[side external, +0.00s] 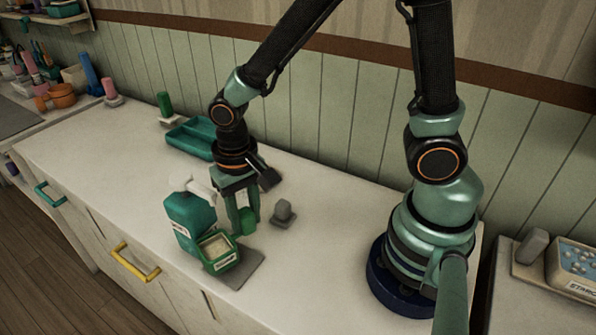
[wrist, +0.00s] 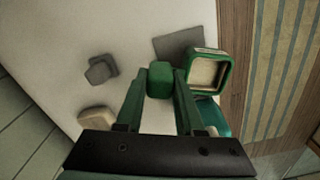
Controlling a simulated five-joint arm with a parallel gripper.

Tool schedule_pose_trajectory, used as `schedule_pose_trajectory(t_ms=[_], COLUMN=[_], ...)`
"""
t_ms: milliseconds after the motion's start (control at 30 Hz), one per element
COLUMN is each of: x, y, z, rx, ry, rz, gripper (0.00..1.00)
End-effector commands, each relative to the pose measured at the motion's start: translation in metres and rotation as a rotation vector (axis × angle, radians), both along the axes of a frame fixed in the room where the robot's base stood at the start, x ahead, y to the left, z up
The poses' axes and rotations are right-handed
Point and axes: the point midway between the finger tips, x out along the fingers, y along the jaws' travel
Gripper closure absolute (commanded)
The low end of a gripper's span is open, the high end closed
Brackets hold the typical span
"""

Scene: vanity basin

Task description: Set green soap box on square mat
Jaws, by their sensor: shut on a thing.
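The green soap box (side external: 247,221) is a small rounded green block. My gripper (side external: 242,222) is shut on it, and it shows between the two green fingers (wrist: 160,85) in the wrist view. The square mat (side external: 241,271) is a flat grey pad on the counter near its front edge. It also shows in the wrist view (wrist: 180,44), beyond the soap box. My gripper is just behind the mat in the side view, and the soap box is not over it. I cannot tell whether the box touches the counter.
A green open container (side external: 219,261) with pale contents stands at the mat's left edge. A teal bottle (side external: 186,222) stands left of the fingers. A grey block on a base (side external: 284,211) stands to the right. A teal tray (side external: 192,138) lies behind. Counter further left is clear.

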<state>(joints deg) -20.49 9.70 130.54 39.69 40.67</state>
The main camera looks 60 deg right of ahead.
Motion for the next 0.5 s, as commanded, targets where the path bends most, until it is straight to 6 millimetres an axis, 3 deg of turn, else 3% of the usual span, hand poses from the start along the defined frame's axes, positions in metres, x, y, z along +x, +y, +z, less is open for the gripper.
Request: schedule_pose_trajectory(t_ms=[500], x=[-0.0003], y=[-0.0001], z=[-0.0060], rx=[-0.001], ry=[0.001], rz=[0.000], gripper=[1.00])
